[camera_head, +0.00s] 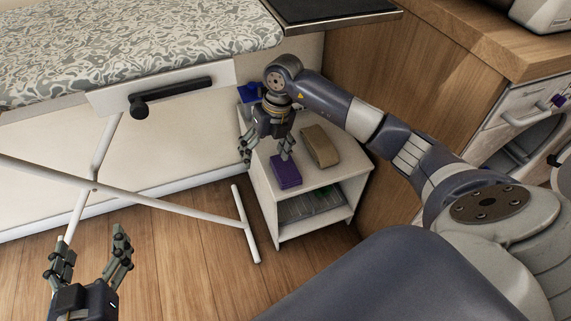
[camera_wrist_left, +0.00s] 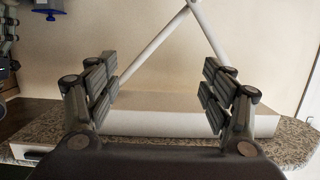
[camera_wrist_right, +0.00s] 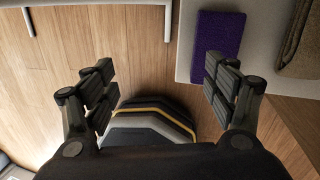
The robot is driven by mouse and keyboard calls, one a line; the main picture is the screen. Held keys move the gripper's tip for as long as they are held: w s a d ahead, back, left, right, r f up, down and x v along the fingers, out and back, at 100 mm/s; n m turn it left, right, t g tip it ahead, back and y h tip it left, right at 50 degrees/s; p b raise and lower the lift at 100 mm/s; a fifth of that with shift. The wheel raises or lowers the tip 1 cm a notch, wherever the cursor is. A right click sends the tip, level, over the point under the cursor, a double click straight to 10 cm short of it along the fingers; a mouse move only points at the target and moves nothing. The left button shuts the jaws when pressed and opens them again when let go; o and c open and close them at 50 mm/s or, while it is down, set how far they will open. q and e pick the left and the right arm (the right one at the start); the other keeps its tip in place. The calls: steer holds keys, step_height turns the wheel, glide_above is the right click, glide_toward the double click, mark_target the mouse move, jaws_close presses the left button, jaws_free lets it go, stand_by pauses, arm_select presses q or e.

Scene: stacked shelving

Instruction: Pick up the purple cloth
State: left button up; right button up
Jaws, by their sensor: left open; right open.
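The purple cloth (camera_head: 286,171) lies folded as a small flat block on top of a small white shelf unit (camera_head: 318,176), near its front left edge. In the right wrist view the cloth (camera_wrist_right: 219,36) shows at the upper right, beside the right-hand finger. My right gripper (camera_head: 266,154) is open and empty, above the left edge of the unit, with one finger over the cloth's far end in the head view. I cannot tell whether that finger touches it. My left gripper (camera_head: 92,243) is open and empty, over the floor at the lower left, far from the cloth.
A folded brown cloth (camera_head: 320,146) lies right of the purple one. A blue item (camera_head: 249,92) is behind my right gripper. An ironing board (camera_head: 140,50) with white legs (camera_head: 95,185) stands at the left. A wooden cabinet (camera_head: 400,90) stands close at the right.

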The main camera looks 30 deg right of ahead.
steer(key=d+m+g+h, duration=0.1)
steer(key=d+h, duration=0.1)
steer(key=d, duration=0.4)
steer(key=b, duration=0.2)
glide_above(285, 167)
steer(key=f, duration=0.4)
steer(key=shift+s+d+f, duration=0.15)
steer(key=shift+d, duration=0.05)
steer(key=shift+f, duration=0.45)
step_height(285, 167, down, 4)
steer(key=shift+a+f+b, duration=0.15)
steer(key=shift+b, duration=0.85)
steer(key=shift+f, duration=0.1)
arm_select(q)
steer(key=s+r+t+h, duration=0.2)
steer(key=r+t, duration=0.3)
steer(key=r, duration=0.4)
steer(key=s+d+r+t+h, duration=0.1)
steer(key=s+r+t, duration=0.1)
steer(key=r+t, duration=0.4)
step_height(285, 167, up, 3)
steer(key=shift+s+h, duration=0.4)
arm_select(e)
steer(key=c, duration=1.1)
